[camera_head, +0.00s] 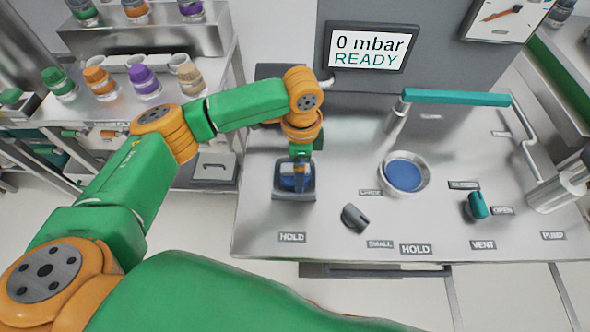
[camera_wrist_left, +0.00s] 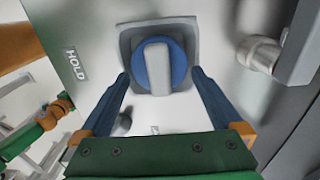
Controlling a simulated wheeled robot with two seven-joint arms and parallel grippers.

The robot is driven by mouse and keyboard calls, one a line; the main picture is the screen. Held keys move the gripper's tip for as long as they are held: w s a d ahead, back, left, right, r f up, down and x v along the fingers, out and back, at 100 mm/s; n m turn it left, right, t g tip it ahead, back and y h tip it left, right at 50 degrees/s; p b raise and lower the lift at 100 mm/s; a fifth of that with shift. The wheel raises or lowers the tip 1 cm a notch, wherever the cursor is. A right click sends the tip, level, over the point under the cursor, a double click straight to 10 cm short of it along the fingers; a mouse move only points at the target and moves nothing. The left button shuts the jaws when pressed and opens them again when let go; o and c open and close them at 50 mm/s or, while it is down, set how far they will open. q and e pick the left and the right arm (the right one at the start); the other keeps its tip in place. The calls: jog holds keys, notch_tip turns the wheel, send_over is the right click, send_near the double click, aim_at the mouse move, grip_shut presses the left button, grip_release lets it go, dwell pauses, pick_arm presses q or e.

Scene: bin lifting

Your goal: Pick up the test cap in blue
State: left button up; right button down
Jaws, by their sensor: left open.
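The blue test cap (camera_wrist_left: 177,58) is a round disc with a grey grip bar across it. It sits in a grey holder (camera_wrist_left: 190,32) on the metal bench, left of the bench's middle in the head view. There the cap is mostly hidden by my left gripper (camera_head: 297,183), and the holder's front rim (camera_head: 294,195) shows. In the left wrist view my left gripper (camera_wrist_left: 160,75) is open, with one blue finger on each side of the cap's near part. I cannot tell whether the fingers touch it. My right gripper is not in view.
A round port with a blue inside (camera_head: 404,174) stands on the bench, with a teal bar handle (camera_head: 456,97) behind it. A grey knob (camera_head: 354,218) and a teal vent lever (camera_head: 477,205) stand nearer. The display (camera_head: 367,48) reads "0 mbar READY". Shelves with colour-capped jars (camera_head: 146,82) are left.

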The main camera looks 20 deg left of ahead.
pick_arm(q)
jog(key=c, duration=1.1)
jog(key=shift+c, duration=0.2)
jog(key=shift+r, duration=0.1)
